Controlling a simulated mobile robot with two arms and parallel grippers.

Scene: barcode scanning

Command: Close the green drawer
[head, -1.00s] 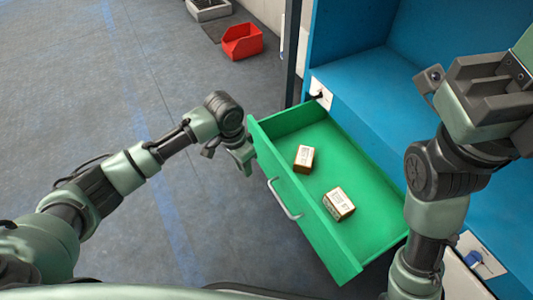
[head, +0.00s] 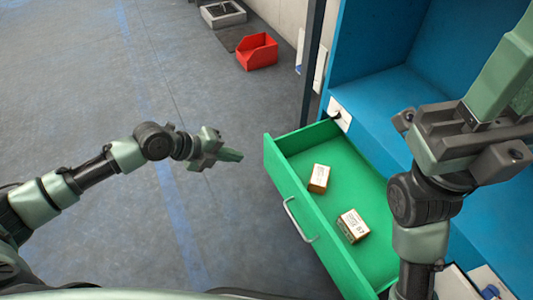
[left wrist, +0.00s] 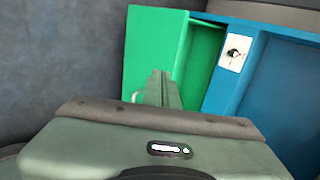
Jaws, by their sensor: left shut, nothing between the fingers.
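The green drawer (head: 296,215) is pulled out of the blue cabinet, with a metal handle (head: 300,220) on its front. Two small cardboard boxes lie inside, one farther back (head: 319,178) and one nearer (head: 352,226). My left gripper (head: 231,155) is shut and empty, left of the drawer's far front corner, with a gap between them. In the left wrist view its fingers (left wrist: 161,88) overlap the green front (left wrist: 150,55); the handle is partly hidden there. My right gripper (head: 505,75) is raised over the cabinet's right side, its fingertips cut off by the picture edge.
The blue cabinet (head: 400,95) stands behind the drawer, with a white plate (head: 340,114) by the drawer's far side. A red bin (head: 257,52) and a grey tray (head: 222,14) are on the floor at the back. The floor left of the drawer is clear.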

